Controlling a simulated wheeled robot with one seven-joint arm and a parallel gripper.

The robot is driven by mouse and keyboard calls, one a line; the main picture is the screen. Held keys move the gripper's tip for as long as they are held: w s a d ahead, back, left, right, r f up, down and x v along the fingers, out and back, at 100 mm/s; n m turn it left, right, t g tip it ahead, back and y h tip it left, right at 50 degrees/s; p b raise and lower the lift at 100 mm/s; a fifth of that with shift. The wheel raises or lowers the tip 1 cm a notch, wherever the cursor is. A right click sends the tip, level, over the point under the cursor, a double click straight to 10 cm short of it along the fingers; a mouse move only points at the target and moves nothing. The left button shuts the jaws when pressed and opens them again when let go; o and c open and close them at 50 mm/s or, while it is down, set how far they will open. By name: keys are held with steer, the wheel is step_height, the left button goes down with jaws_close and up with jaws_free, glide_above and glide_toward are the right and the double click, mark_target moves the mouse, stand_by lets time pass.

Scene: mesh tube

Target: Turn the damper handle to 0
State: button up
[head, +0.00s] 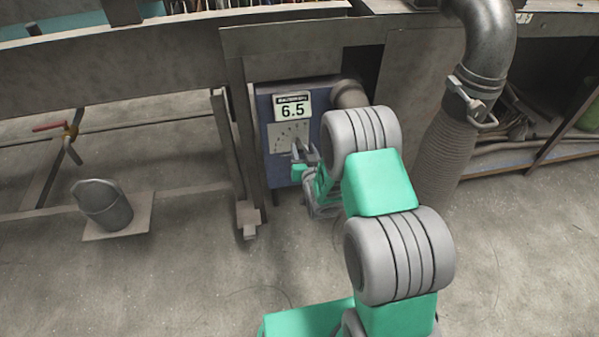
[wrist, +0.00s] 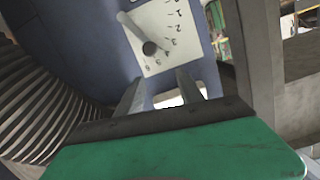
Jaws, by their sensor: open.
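The damper handle (wrist: 136,33) is a grey lever with a dark round end, on a white dial plate (wrist: 190,41) with printed numbers. Its dark end lies near the numbers at the lower part of the plate in the wrist view; I cannot tell the exact mark. In the head view the plate (head: 275,136) is on the front of a blue box (head: 265,104), under a display (head: 292,108) reading 6.5. My gripper (head: 305,154) is in front of the plate's lower right. In the wrist view my gripper (wrist: 157,88) is open, its fingertips apart from the handle, with nothing held.
A ribbed hose (wrist: 40,100) runs close on the left in the wrist view. A metal post (head: 238,135) stands left of the box. A large duct (head: 445,150) with a clamp (head: 468,103) is at right.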

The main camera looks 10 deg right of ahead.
mark_target(301, 152)
steer(key=shift+t, duration=0.6)
steer(key=f, duration=0.2)
steer(key=s+f+b, duration=0.1)
steer(key=f, duration=0.2)
steer(key=shift+f, duration=0.1)
steer(key=shift+s+d+f, duration=0.1)
steer(key=shift+f, duration=0.05)
steer(key=shift+t, duration=0.3)
steer(key=w+b, duration=0.2)
steer(key=w, duration=0.5)
steer(key=shift+w, duration=0.1)
steer(key=shift+c, duration=0.4)
jaws_close()
steer(key=shift+r, duration=0.2)
